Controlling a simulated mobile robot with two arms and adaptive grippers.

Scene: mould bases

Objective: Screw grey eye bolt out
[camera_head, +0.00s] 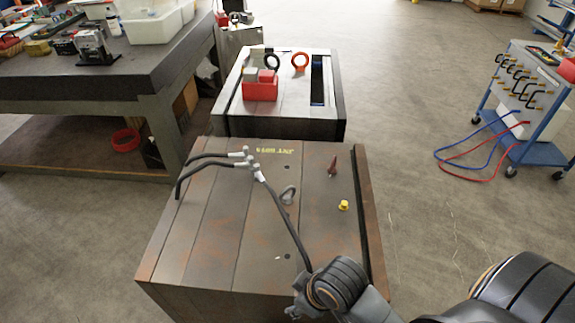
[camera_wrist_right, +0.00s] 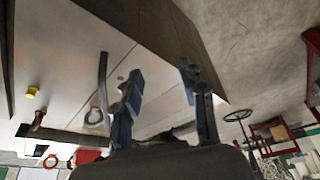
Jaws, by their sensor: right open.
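The grey eye bolt (camera_head: 288,194) stands on top of the near rusty mould base (camera_head: 225,235), right of the black hose. It also shows in the right wrist view (camera_wrist_right: 95,117), left of the fingers. My right gripper (camera_wrist_right: 162,72) is open and empty, with the mould top behind its fingers. In the head view my right arm comes in from the lower right, over the mould's front right part, and the eye bolt is apart from it. How far the eye bolt's thread sits in its hole is hidden. My left gripper is not in view.
A black hose (camera_head: 280,214) with metal fittings (camera_head: 247,160) crosses the mould top near the eye bolt. A yellow cap (camera_head: 343,205) and a rusty pin (camera_head: 333,167) stand to the right. Behind is another mould base with a red box (camera_head: 260,90) and an orange eye bolt (camera_head: 300,62).

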